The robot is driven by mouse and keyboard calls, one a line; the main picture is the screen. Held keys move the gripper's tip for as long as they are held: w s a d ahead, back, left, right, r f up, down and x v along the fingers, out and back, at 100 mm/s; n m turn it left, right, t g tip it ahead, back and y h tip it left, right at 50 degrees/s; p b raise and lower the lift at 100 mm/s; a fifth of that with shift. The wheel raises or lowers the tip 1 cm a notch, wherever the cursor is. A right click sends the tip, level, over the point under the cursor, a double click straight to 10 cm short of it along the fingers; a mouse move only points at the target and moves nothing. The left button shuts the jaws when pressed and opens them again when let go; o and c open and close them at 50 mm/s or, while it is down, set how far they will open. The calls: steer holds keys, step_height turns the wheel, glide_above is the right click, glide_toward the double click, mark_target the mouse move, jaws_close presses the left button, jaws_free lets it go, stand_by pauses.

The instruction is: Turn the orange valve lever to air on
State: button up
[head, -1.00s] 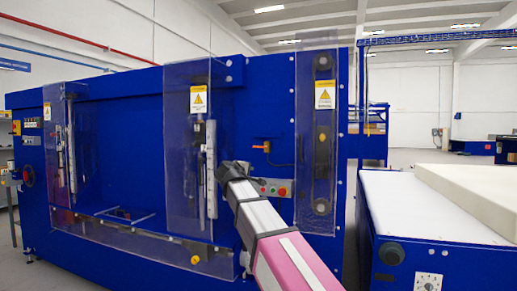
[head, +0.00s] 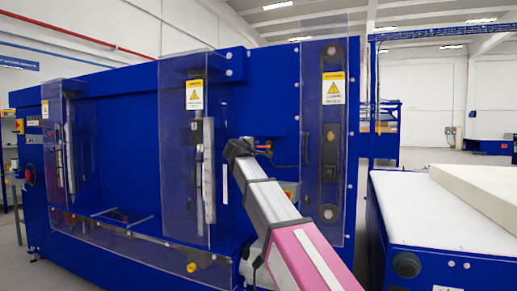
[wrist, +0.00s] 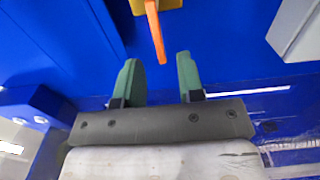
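The orange valve lever (wrist: 155,32) hangs from a yellow-orange valve body (wrist: 158,5) on the blue panel at the top of the wrist view. Its lower tip is between and just beyond my fingertips. My gripper (wrist: 157,60) has two green fingers spread apart with nothing between their pads. In the head view the valve lever (head: 264,147) shows as a small orange piece just right of my dark wrist, which hides the fingers there. I cannot tell whether a finger touches the lever.
Clear guards with yellow warning labels (head: 194,95) stand left and right of the valve on the blue machine (head: 120,100). The right guard (head: 330,215) is close to my arm. A white-topped table (head: 430,215) with a pale foam block (head: 485,188) stands at the right.

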steer(key=shift+x, duration=2.35)
jaws_close()
